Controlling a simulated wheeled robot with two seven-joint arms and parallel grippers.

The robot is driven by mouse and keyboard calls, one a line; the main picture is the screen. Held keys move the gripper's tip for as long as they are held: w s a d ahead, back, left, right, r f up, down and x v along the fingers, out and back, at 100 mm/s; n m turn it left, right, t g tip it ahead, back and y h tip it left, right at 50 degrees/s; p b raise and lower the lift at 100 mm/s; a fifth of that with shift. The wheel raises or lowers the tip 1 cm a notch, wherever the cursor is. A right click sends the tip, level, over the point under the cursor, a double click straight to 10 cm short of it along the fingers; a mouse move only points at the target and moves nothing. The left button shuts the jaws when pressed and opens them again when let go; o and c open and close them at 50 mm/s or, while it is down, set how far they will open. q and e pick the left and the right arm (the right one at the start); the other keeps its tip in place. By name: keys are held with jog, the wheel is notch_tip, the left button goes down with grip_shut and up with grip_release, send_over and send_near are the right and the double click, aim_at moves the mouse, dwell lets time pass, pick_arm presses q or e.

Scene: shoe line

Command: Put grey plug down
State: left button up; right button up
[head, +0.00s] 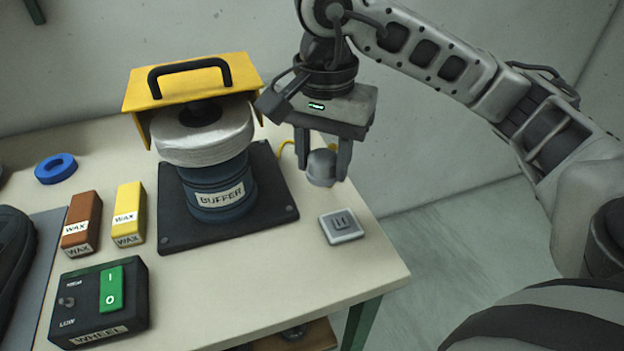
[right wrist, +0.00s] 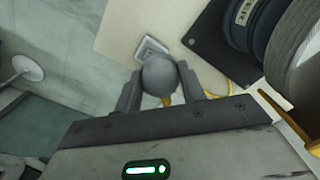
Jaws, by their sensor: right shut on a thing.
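My right gripper (head: 322,172) is shut on a rounded grey plug (head: 321,168) and holds it above the back right part of the table. In the right wrist view the plug (right wrist: 160,75) sits between the two fingers. A grey square socket plate (head: 342,226) lies on the table near its right edge, apart from the plug and below it in the head view. In the right wrist view the socket plate (right wrist: 151,48) shows just beyond the plug, partly hidden by it. A yellow cord (head: 286,148) shows behind the buffer. My left gripper is not in view.
The buffer (head: 222,195) with its white wheel and yellow hood stands left of my right gripper on a black base. Brown (head: 82,222) and yellow (head: 130,213) wax bars, a blue ring (head: 56,168) and a switch box (head: 98,303) are further left. The table's front right is clear.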

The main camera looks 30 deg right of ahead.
jog(key=w+d+f, duration=0.2)
jog(key=w+f, duration=0.1)
jog(key=w, duration=0.1)
jog(key=w+d+f+p, duration=0.1)
jog(key=w+d+f, duration=0.1)
jog(key=w+f, duration=0.1)
jog(key=w+d+f+p, duration=0.1)
jog(key=w+d+f, duration=0.1)
jog(key=w+f, duration=0.1)
jog(key=shift+w+d, duration=0.1)
jog(key=shift+w, duration=0.7)
jog(key=shift+w+d+f, duration=0.2)
jog(key=shift+w+f, duration=0.1)
jog(key=shift+f, duration=0.1)
notch_tip(320, 180, down, 2)
jog(key=shift+f+p, duration=0.2)
jog(key=shift+p, duration=0.25)
jog(key=shift+f, duration=0.3)
jog(key=shift+f+b, duration=0.25)
jog(key=shift+b, duration=0.05)
jog(key=o, duration=1.3)
jog(key=shift+r, duration=0.1)
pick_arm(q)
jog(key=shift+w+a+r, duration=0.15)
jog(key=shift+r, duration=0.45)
